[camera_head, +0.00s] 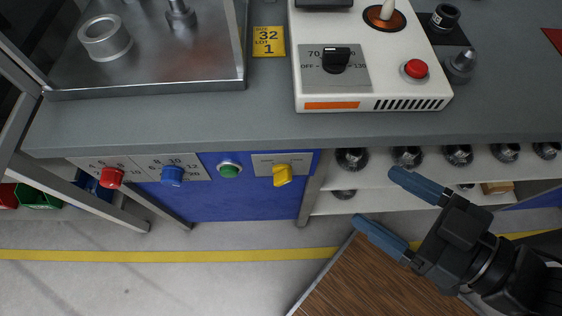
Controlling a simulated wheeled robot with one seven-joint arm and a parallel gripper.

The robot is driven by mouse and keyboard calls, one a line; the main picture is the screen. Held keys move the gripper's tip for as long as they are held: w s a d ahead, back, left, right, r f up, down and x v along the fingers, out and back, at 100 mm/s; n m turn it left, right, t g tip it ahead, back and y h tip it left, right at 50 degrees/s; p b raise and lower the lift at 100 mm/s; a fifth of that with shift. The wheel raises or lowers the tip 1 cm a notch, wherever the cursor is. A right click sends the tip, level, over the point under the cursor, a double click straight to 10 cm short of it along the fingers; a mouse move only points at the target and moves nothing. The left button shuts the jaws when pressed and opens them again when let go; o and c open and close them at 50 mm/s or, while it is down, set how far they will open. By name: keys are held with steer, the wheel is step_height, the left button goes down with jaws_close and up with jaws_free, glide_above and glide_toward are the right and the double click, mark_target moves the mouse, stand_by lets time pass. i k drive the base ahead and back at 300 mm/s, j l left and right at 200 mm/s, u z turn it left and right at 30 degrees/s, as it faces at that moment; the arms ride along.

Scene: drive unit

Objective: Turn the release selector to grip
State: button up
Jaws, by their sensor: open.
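A yellow selector knob (282,174) sits on a light label plate at the right end of the blue front panel, below the bench edge. It looks tilted, and the plate's lettering is too small to read, so I cannot tell its setting or confirm it is the release selector. My gripper (377,197) is open and empty, to the right of the yellow knob and apart from it. Its two blue fingers point left towards the panel.
Left of the yellow knob are a green button (229,170), a blue knob (172,175) and a red knob (111,177). A white control box (435,92) with a black dial (336,60) stands on the bench. Dark round parts line the shelf behind my gripper.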

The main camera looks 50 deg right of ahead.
mark_target(283, 172)
steer(key=j+u, duration=0.15)
steer(key=j, duration=1.55)
